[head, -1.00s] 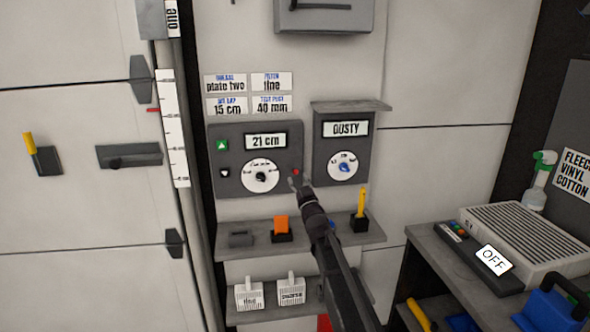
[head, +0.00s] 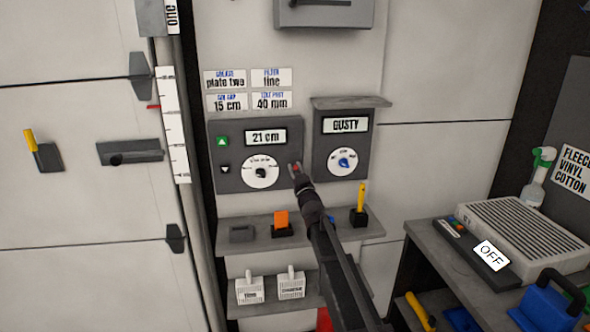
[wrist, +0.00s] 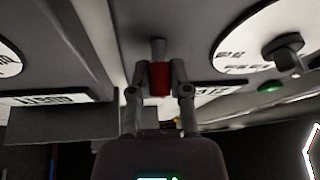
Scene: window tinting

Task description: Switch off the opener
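The grey control panel (head: 285,134) on the wall shows "21 cm", with a white dial (head: 261,173), a green up-arrow button (head: 222,142) and a down-arrow button (head: 224,169). A small red-tipped switch (head: 296,168) is at its lower right. My gripper (head: 296,172) is at that switch. In the wrist view the red piece (wrist: 159,80) on a grey stem stands between my two fingertips (wrist: 160,74), which appear to touch its sides. The switch's position is hard to tell.
To the right is a panel reading "GUSTY" (head: 346,125) with its own dial (head: 344,162). A box fan-like unit (head: 525,232) and an OFF sign (head: 491,256) are at right.

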